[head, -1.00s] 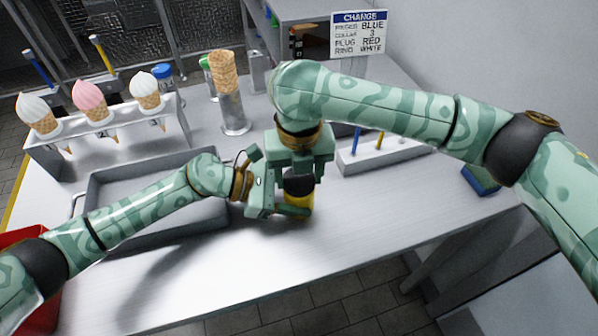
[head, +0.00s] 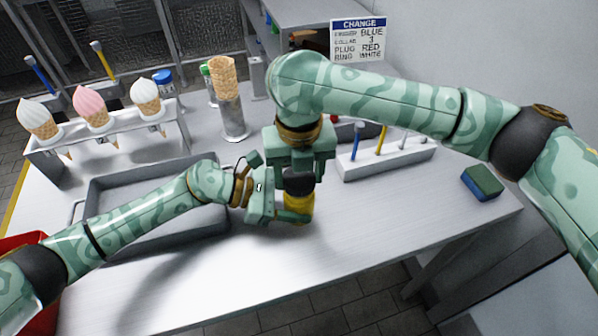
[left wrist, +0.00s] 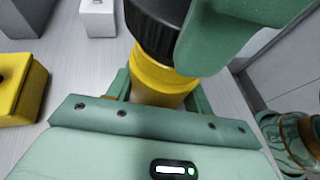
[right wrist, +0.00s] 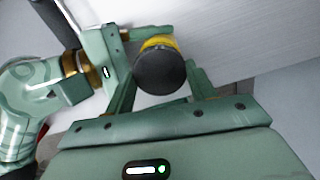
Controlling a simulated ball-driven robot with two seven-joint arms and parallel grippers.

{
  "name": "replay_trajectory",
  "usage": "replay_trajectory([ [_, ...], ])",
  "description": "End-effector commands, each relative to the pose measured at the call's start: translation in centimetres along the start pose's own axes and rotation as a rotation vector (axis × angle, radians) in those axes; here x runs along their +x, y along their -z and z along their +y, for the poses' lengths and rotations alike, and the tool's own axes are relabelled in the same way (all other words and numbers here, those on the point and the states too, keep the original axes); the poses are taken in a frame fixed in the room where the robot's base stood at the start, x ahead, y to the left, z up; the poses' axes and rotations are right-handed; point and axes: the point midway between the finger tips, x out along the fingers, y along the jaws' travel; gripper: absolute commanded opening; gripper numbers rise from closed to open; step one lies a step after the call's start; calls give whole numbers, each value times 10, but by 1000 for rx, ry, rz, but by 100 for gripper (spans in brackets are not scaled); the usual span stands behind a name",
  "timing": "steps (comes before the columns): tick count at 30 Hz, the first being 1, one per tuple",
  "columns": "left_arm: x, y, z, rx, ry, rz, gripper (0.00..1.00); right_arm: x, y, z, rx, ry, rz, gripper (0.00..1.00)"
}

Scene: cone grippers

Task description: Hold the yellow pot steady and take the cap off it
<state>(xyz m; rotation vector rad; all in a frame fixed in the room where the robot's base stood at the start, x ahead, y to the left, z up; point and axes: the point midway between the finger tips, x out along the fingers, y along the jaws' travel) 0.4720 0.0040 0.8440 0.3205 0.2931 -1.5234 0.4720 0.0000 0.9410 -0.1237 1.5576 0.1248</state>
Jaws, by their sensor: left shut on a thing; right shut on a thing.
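The yellow pot (head: 298,201) is upright above the bench near its front edge, with its dark cap (head: 298,183) on top. My left gripper (head: 294,208) is shut on the pot's body from the left. The pot also shows in the left wrist view (left wrist: 160,76), between my fingers. My right gripper (head: 300,180) reaches down from above and is shut on the cap. In the right wrist view the round black cap (right wrist: 160,70) sits between my right fingers, with a yellow edge of pot behind it. Cap and pot look in contact; any small gap is hidden.
A grey tray (head: 100,190) lies left, partly under my left arm. Behind stand an ice-cream cone rack (head: 105,140) and a metal cone holder (head: 233,118). A white tool block (head: 385,160) and a green-blue sponge (head: 482,183) are right. The front right bench is clear.

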Motion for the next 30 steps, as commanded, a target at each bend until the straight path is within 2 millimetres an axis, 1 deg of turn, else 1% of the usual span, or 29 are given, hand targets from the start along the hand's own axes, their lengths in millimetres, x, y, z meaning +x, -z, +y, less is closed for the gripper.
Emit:
replay_trajectory([
  [5, 0, 1, 0, 0, -1, 2, 0, -3, 0, 0, 0, 0, -1, 28],
  [9, 0, 1, 0, 1, -2, 2, 0, -22, -1, 0, 0, 0, -4, 28],
  [13, 0, 1, 1, 1, -2, 2, 0, -36, 0, 0, 0, 0, -1, 28],
  [15, 0, 1, 1, 1, -2, 2, 0, -40, 0, 0, 1, 0, -1, 28],
  [20, 0, 1, 1, 1, -2, 2, 0, -40, 0, 0, 1, 0, 0, 28],
  [21, 0, 1, 1, 1, -2, 2, 54, -40, 0, 0, 1, 0, 1, 28],
  [23, 0, 1, 1, 1, -2, 2, 71, -40, 0, 0, 1, 0, 1, 28],
  [24, 0, 1, 1, 1, -2, 1, 77, -40, 0, 0, 1, 0, 1, 28],
  [30, 0, 0, 0, 1, -2, 1, 77, -40, 0, 0, 1, 0, 1, 28],
])
